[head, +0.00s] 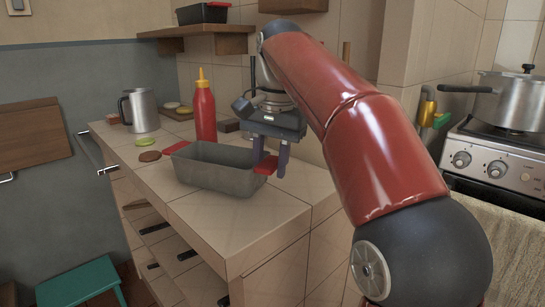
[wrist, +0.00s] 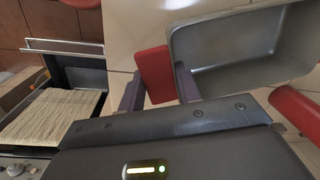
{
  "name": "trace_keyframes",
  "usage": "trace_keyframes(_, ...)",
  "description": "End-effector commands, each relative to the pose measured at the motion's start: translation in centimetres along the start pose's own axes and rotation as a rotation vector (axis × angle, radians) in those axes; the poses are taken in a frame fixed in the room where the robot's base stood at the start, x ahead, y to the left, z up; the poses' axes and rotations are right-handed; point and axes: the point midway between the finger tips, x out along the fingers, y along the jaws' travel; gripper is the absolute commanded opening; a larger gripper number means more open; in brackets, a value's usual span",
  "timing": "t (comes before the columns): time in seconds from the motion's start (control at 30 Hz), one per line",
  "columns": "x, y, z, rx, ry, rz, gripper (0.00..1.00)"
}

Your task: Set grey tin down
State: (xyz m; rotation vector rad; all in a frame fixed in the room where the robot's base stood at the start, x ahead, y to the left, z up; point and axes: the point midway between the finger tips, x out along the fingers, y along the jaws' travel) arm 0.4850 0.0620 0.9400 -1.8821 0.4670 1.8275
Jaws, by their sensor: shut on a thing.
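The grey tin (head: 215,172) is a rectangular loaf pan with red end handles, level over the middle of the tiled counter. My gripper (head: 270,168) is shut on its right red handle (head: 266,164). In the wrist view the fingers (wrist: 157,88) stand on either side of that handle (wrist: 153,70), and the tin (wrist: 240,72) looks empty inside. The tin's base is at or very close to the counter top; I cannot tell whether it touches.
A red squeeze bottle (head: 203,108) stands just behind the tin. A brown disc (head: 149,156), a green-topped item (head: 147,141) and a metal jug (head: 141,110) are to the left. Bare tiles (head: 240,222) lie in front. A stove with a pot (head: 510,101) is at right.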

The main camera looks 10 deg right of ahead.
Motion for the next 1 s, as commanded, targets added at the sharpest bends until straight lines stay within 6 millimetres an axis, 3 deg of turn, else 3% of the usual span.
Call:
trace_keyframes(0.87,1.0,0.1,0.0,0.000,0.001,-0.001,0.00)
trace_keyframes(0.9,0.9,0.1,0.0,0.000,0.001,-0.001,0.39)
trace_keyframes(1.0,0.9,0.1,0.0,0.000,0.001,-0.001,0.52)
